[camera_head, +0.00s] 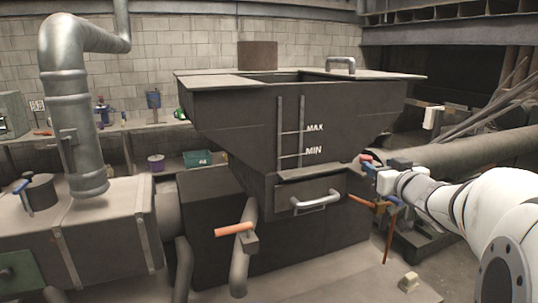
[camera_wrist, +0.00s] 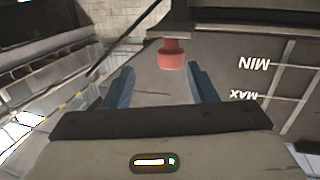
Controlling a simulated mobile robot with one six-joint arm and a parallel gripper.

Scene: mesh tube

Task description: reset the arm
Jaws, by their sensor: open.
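My gripper (camera_head: 374,172) is at the right side of the dark hopper (camera_head: 230,120), at the end of my white arm. In the wrist view my gripper (camera_wrist: 161,84) has its two blue-grey fingers apart, with nothing between them. The knob's exact distance from the fingers cannot be told.
The hopper has MAX and MIN marks and a drawer handle (camera_head: 315,203). An orange-handled lever (camera_head: 234,229) stands in front of it. A metal pipe (camera_head: 68,100) rises at left. A large horizontal pipe (camera_head: 470,152) lies behind my arm.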

